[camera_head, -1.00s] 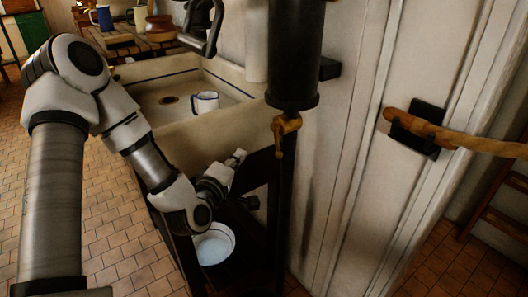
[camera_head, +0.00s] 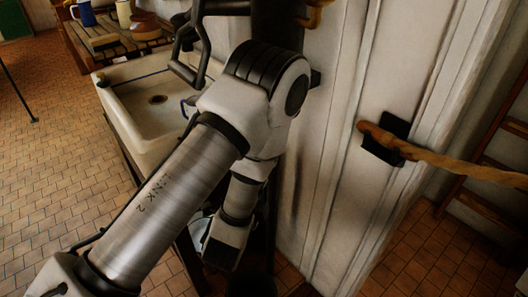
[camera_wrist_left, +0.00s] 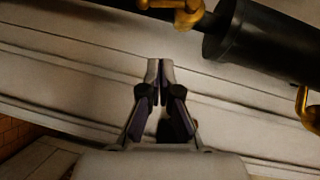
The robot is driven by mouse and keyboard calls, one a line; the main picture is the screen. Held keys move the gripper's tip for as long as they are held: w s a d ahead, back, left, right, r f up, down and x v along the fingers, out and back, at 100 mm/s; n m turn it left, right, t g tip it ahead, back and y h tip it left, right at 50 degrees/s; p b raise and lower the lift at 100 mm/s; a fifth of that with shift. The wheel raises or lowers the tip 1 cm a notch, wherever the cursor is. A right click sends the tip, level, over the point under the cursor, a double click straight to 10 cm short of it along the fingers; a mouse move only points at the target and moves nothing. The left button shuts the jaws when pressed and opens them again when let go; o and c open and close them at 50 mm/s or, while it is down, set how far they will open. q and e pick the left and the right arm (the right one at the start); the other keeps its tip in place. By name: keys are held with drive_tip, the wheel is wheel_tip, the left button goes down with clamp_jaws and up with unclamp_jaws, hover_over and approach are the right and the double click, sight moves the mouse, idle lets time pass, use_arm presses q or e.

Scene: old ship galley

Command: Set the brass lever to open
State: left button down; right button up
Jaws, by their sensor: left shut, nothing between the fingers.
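In the left wrist view a brass fitting with a handle (camera_wrist_left: 182,10) sits on the thin dark pipe beside the black cylinder (camera_wrist_left: 250,40). A second brass piece (camera_wrist_left: 308,108) shows at the right edge. I cannot tell which is the lever, or its setting. My left gripper (camera_wrist_left: 160,66) is shut and empty, apart from both in the picture, with the pale wall behind it. In the head view a brass piece (camera_head: 314,14) shows at the top beside the cylinder. My left arm hides the lower fitting and much of the cylinder there. My right gripper is not in view.
A stone sink (camera_head: 125,115) stands left of my arm, with a dark curved pump handle (camera_head: 187,60) above it. The tiled floor (camera_head: 60,150) at left is mostly clear.

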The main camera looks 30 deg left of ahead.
use_arm(q)
drive_tip(key=a+b+x, duration=0.2)
drive_tip(key=b+x, duration=0.5)
drive_tip(key=x, duration=0.5)
drive_tip(key=shift+s+a+f, duration=0.2)
drive_tip(key=shift+s+f, duration=0.1)
drive_tip(key=shift+w+a+f, duration=0.15)
drive_tip(key=shift+a, duration=0.2)
drive_tip(key=shift+w+a+f, duration=0.15)
drive_tip(key=shift+a, duration=0.25)
